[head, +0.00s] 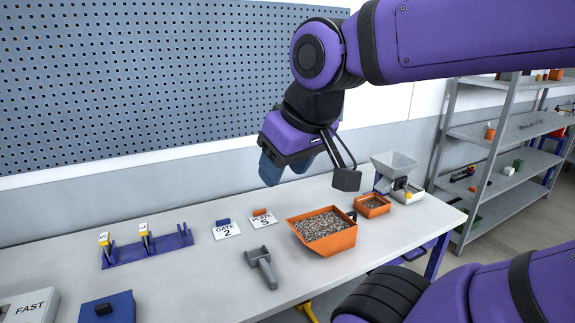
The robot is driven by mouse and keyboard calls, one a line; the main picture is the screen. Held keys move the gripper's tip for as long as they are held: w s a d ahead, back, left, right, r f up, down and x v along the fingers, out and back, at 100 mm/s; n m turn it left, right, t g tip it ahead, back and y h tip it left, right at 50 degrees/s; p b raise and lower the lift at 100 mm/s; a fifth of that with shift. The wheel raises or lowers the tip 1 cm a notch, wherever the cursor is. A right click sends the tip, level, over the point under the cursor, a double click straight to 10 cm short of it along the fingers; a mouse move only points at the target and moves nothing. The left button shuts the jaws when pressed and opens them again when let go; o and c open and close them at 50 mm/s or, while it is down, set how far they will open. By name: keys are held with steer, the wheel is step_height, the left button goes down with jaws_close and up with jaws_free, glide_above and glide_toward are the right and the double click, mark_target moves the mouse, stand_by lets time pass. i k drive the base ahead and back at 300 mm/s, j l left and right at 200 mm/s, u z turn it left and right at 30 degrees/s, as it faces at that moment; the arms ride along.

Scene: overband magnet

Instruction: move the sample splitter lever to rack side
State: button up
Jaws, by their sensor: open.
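The sample splitter (394,162) stands at the right end of the bench, a grey hopper on a dark frame.
A large orange gravel tray (333,244) and a grey T-shaped tool (262,266) lie mid-bench. Cards, a blue rack (150,252) and a blue box (107,309) are to the left. Grey shelves (495,135) stand beyond the bench's right end. A perforated panel (150,80) backs it.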

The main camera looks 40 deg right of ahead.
mark_target(408, 195)
steer(key=z, duration=1.95)
steer(key=i+j+u, duration=0.3)
steer(key=k+j, duration=0.05)
steer(key=j, duration=0.05)
